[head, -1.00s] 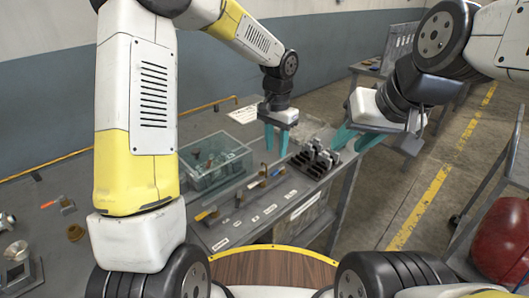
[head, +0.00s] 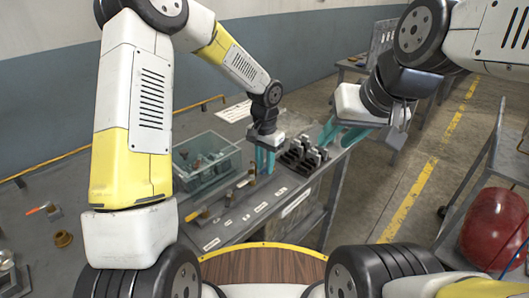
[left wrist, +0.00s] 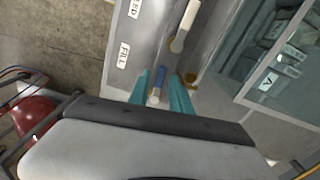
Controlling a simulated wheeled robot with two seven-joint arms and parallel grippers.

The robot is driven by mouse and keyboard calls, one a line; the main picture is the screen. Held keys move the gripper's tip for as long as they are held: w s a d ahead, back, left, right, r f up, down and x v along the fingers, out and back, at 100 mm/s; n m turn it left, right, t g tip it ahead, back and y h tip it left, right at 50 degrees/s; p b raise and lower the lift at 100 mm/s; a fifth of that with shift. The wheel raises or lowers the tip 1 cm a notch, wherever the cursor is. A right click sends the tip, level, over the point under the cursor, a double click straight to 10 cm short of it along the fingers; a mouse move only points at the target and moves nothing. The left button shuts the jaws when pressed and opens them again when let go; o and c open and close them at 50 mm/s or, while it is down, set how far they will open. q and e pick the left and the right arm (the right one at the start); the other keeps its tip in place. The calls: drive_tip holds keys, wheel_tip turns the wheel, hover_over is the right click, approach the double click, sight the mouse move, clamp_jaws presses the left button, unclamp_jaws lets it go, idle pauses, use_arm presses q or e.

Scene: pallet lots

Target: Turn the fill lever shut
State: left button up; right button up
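The fill lever (left wrist: 162,76), with a blue handle and a pale end, stands in the left wrist view beside the label reading FILL (left wrist: 123,55). My left gripper (left wrist: 160,86) has its two teal fingers apart, one on each side of this lever; I cannot tell whether either touches it. In the head view my left gripper (head: 265,161) is low over the bench, between the clear bin and the black rack, and hides the lever. My right gripper (head: 340,134) is open and empty, out past the rack near the bench's right edge.
A cream-handled lever (left wrist: 184,28) is close beyond the fill lever. A yellow-handled lever (head: 197,213) is further left along the bench. The clear bin (head: 207,178) and the black rack (head: 300,160) flank my left gripper closely. The bench's left part holds a few loose parts.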

use_arm(q)
clamp_jaws()
drive_tip(key=shift+w+a+m, duration=0.2)
drive_tip(key=shift+m, duration=0.6)
drive_tip(key=shift+o, duration=1.7)
unclamp_jaws()
